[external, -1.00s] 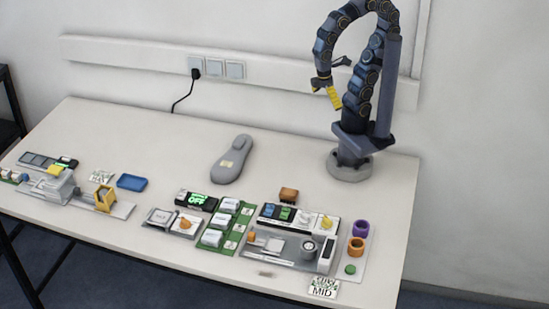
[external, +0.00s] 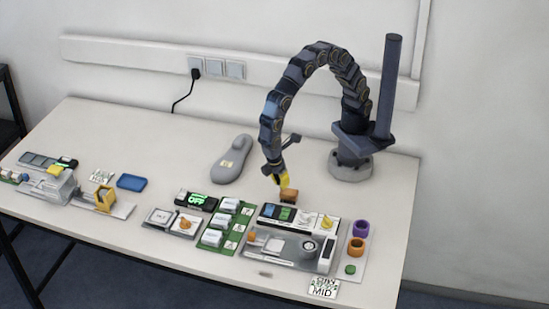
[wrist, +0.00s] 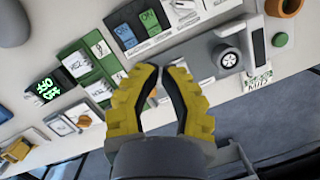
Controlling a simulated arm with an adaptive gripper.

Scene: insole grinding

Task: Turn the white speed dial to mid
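The white speed dial (external: 305,217) appears as a small pale knob on the white panel beside a yellow knob (external: 326,221) in the external view. A white knob-like shape at the top of the wrist view (wrist: 183,8) is probably the same dial; its setting is too small to read. The gripper is apart from the dial.
Blue and green switches (wrist: 150,20) share the panel. A round grey dial (external: 309,248) stands in front of it. Purple (external: 361,229) and orange rings (external: 356,246) lie right. A MID card (external: 323,287) is at the front edge. A grey insole-shaped piece (external: 231,158) lies left.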

